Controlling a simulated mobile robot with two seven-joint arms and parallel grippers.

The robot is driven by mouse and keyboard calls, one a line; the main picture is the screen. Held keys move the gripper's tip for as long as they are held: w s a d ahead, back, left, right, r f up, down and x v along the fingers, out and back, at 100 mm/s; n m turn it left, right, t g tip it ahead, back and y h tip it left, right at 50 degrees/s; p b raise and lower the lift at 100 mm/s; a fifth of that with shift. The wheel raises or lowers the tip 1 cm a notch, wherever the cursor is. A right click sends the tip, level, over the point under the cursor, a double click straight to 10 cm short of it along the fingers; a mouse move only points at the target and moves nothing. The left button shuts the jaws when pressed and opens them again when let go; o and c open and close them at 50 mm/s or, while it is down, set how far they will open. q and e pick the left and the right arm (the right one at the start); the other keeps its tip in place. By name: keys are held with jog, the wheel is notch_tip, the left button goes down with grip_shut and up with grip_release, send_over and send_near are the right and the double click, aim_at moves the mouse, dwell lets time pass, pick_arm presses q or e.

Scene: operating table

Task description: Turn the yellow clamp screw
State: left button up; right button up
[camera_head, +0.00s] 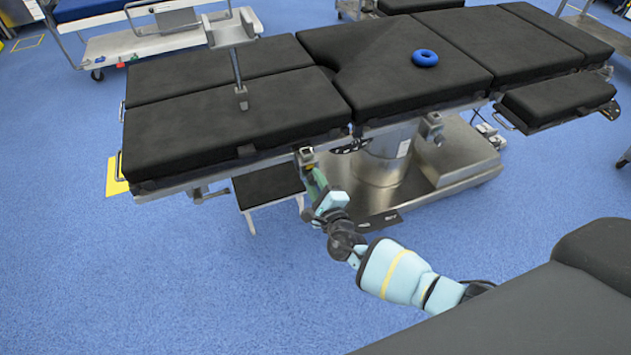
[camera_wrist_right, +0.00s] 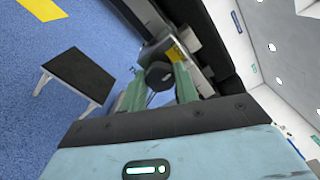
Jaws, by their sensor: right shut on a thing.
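A metal rail clamp (camera_head: 306,155) sits on the near side rail of the operating table (camera_head: 230,115). My right gripper (camera_head: 313,178) reaches up to it from below, and its fingers are small and partly merged with the clamp there. In the right wrist view, a round black knob (camera_wrist_right: 158,74) lies between the two green fingers of my right gripper (camera_wrist_right: 158,88), which is shut on this clamp screw. A yellow part (camera_wrist_right: 177,52) shows just behind the knob. The finger contact is partly hidden. My left gripper is not in view.
A blue ring (camera_head: 425,58) lies on the table pad. A low black step stool (camera_head: 268,186) stands under the table, left of my right gripper. Blue floor is clear at the front left.

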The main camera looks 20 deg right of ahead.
dwell(0.6)
jog(key=o, duration=1)
jog(key=shift+c, duration=0.2)
jog(key=shift+s, duration=0.1)
jog(key=s+p, duration=0.1)
jog(key=s, duration=0.6)
jog(key=shift+s+d+p, duration=0.15)
jog(key=shift+s+p, duration=0.2)
jog(key=shift+p, duration=0.05)
